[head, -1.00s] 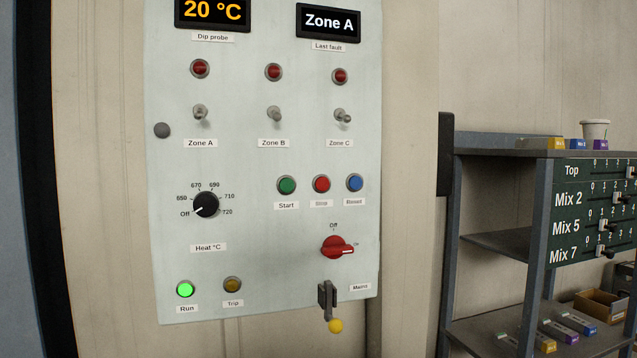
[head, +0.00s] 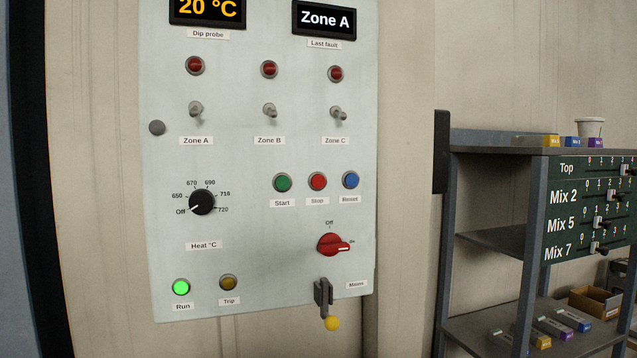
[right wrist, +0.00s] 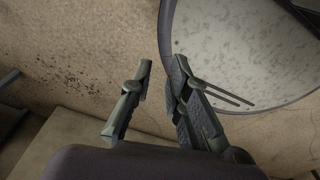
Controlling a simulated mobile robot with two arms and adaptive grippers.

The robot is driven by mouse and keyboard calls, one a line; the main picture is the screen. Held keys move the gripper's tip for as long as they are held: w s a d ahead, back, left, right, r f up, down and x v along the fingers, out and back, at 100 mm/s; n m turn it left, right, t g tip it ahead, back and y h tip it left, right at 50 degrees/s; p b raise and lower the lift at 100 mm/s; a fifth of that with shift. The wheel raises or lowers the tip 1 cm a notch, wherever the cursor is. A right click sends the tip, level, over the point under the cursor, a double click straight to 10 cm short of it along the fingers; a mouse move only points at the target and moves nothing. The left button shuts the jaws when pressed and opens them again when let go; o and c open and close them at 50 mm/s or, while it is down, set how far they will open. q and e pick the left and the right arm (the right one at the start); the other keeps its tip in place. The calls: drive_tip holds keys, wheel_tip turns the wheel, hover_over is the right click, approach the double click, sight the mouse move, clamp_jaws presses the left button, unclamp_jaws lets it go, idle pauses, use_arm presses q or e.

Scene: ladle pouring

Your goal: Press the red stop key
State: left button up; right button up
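The red stop key (head: 317,181) is a round button on the pale control panel (head: 250,270) in the head view. It sits between the green Start button (head: 283,183) and the blue Reset button (head: 350,180), above its Stop label. No gripper shows in the head view, so none is near the key there. My right gripper (right wrist: 156,75) shows in the right wrist view. Its two fingers are apart with nothing between them. My left gripper is not in view.
The panel also has a red Mains rotary switch (head: 331,245), a yellow-tipped lever (head: 328,305), a black heat dial (head: 202,202) and a lit green Run lamp (head: 181,287). A metal shelf (head: 485,240) stands at the right. A round, grey-rimmed surface (right wrist: 245,50) shows beside my right gripper.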

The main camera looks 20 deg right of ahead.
clamp_jaws()
idle(1.1)
